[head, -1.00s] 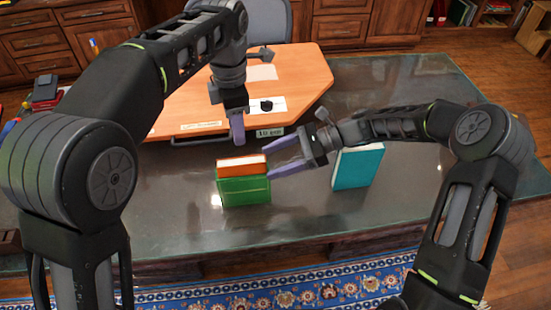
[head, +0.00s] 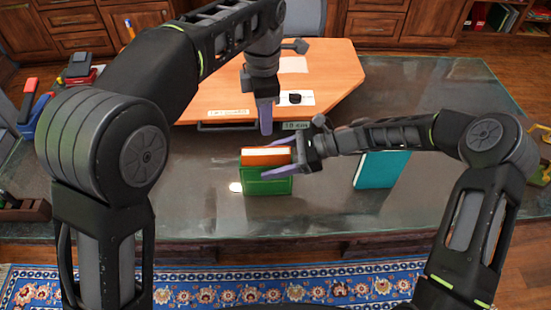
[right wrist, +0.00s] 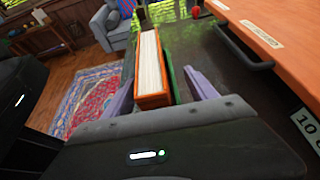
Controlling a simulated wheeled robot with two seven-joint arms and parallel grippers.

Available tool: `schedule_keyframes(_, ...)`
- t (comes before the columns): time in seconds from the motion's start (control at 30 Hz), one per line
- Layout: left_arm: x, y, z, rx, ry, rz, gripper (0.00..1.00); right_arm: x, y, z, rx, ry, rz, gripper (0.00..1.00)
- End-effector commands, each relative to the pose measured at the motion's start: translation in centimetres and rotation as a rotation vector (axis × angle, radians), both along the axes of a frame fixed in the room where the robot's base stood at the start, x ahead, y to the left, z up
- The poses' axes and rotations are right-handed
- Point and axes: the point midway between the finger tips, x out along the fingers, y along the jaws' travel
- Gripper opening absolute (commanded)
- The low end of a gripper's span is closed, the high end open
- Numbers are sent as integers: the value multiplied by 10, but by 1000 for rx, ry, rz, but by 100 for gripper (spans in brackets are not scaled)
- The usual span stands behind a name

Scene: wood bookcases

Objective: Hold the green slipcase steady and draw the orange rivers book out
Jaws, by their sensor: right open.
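The green slipcase (head: 267,187) stands upright on the dark desk in the head view. The orange rivers book (head: 266,157) sits in it, its top part showing above the slipcase. My right gripper (head: 276,159) is open at the right end of the pair, one finger behind and one in front. In the right wrist view the orange book (right wrist: 152,100) with its white pages lies between the two lavender fingers, with gaps on both sides; a strip of the green slipcase (right wrist: 170,72) shows beside it. My left gripper (head: 266,118) points down just behind the book, apart from it; its finger gap is hidden.
A teal book (head: 382,170) stands on the desk to the right, partly behind my right forearm. An orange board (head: 335,75) with labels and a dark handle lies at the back. The desk front (head: 330,215) is clear. Red and blue items (head: 38,108) lie at the left.

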Motion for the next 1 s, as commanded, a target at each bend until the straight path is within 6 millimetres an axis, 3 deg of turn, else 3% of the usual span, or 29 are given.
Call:
schedule_keyframes(0.07,0,0,0,0,0,0,36,0,0,0,0,0,0,66)
schedule_keyframes(0.87,0,0,0,0,0,0,36,0,-1,0,0,0,0,0)
schedule_keyframes(1.0,0,0,0,0,0,-3,41,0,-1,0,0,0,0,0)
